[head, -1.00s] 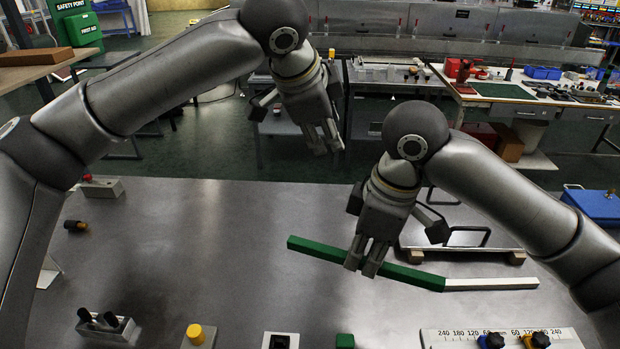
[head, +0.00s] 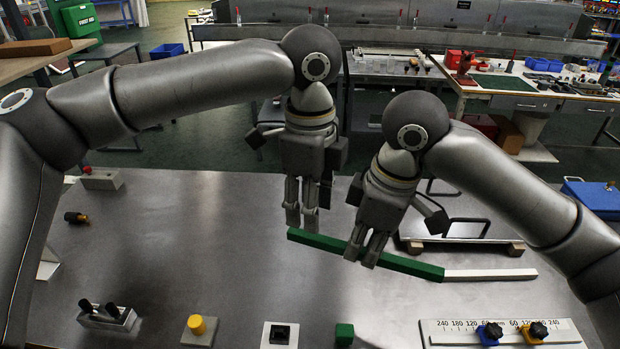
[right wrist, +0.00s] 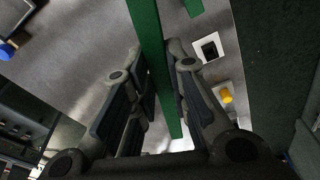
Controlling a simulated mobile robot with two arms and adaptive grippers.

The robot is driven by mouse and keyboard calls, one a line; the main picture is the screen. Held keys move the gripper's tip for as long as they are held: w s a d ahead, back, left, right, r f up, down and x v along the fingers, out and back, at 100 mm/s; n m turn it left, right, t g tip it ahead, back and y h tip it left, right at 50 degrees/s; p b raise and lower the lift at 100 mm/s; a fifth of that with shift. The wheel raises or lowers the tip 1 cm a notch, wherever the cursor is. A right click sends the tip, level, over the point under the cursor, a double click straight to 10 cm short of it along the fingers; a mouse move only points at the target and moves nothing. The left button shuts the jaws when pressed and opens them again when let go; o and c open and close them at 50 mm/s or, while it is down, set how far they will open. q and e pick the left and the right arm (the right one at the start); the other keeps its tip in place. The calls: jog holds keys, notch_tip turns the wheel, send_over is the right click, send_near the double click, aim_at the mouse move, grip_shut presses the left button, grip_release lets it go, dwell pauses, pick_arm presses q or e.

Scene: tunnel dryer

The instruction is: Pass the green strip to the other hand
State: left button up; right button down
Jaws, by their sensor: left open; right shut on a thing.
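The green strip (head: 413,267) is a long thin bar, held roughly level above the metal table, slanting down to the right in the head view. My right gripper (head: 364,257) is shut on the green strip near its middle. The strip runs between the fingers in the right wrist view (right wrist: 154,60). My left gripper (head: 302,222) is open, fingers pointing down, at the strip's left end. Its fingertips overlap that end in the head view; I cannot tell whether they touch or straddle it. A white bar (head: 490,274) appears in line with the strip's right end.
On the metal table (head: 190,255) are a yellow-knobbed block (head: 199,331), a white block with a black square (head: 280,335), a small green block (head: 344,334), and a scale plate (head: 440,333) with knobs. A tray with handles (head: 465,230) lies behind the strip.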

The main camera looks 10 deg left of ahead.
pick_arm(q)
notch_tip(320, 180, down, 6)
jog(key=shift+r, duration=0.1)
dwell(0.4)
grip_shut()
pick_arm(e)
jog(key=c, duration=1.3)
grip_release()
jog(key=shift+r, duration=0.1)
